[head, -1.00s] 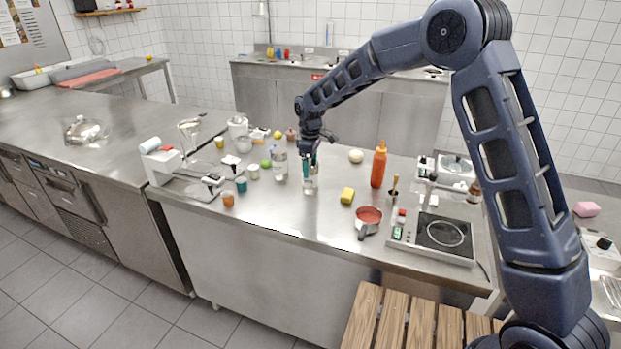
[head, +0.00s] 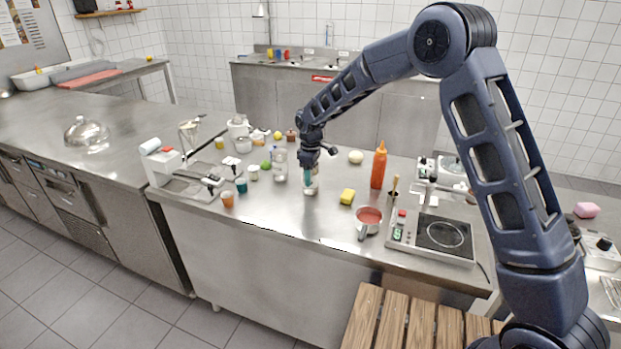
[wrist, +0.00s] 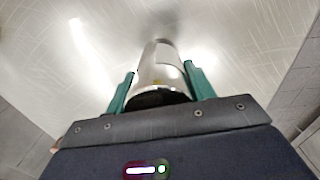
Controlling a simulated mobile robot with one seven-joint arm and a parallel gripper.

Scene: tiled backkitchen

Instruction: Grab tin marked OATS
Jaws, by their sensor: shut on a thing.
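A silver cylindrical tin with a dark lid (wrist: 158,62) is between the two green fingers of my gripper (wrist: 160,72) in the wrist view. The fingers are shut on its sides. In the head view my gripper (head: 309,178) points down over the same tin (head: 311,188), which stands on the steel counter and is partly hidden by the fingers. No lettering can be read on it, so I cannot tell if it says OATS. A similar pale container (head: 279,166) stands just to the left in the head view.
A hotplate (head: 440,236) is further right. Small jars and a green ball (head: 266,166) crowd the left. Counter in front of the tin is clear.

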